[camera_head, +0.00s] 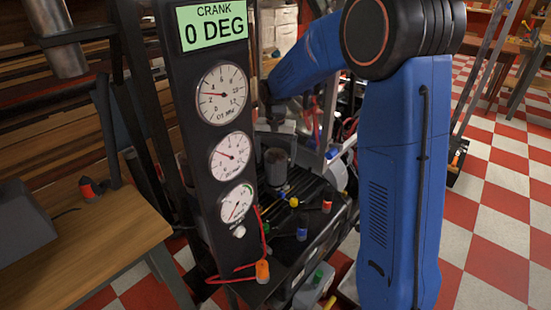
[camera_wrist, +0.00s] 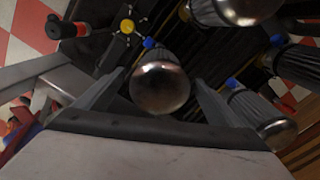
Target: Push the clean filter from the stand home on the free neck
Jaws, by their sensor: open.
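My gripper (camera_wrist: 160,80) is open in the wrist view, with one finger on each side of a canister with a rounded, shiny metal end (camera_wrist: 160,88). Dark gaps show between the canister and both fingers. A blue piece (camera_wrist: 149,43) shows just beyond it. Similar ribbed canisters with metal ends stand at the top (camera_wrist: 238,10), at the lower right (camera_wrist: 262,114) and at the right edge (camera_wrist: 301,64). I cannot tell which is the clean filter, nor which neck is free.
The gauge panel (camera_head: 196,60), reading CRANK 0 DEG, stands upright in front of the dark machine. A grey cylinder (camera_head: 276,165) and several coloured valve handles (camera_head: 302,229) are behind it. A yellow knob (camera_wrist: 127,26) and red-capped part (camera_wrist: 58,28) are at upper left in the wrist view.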

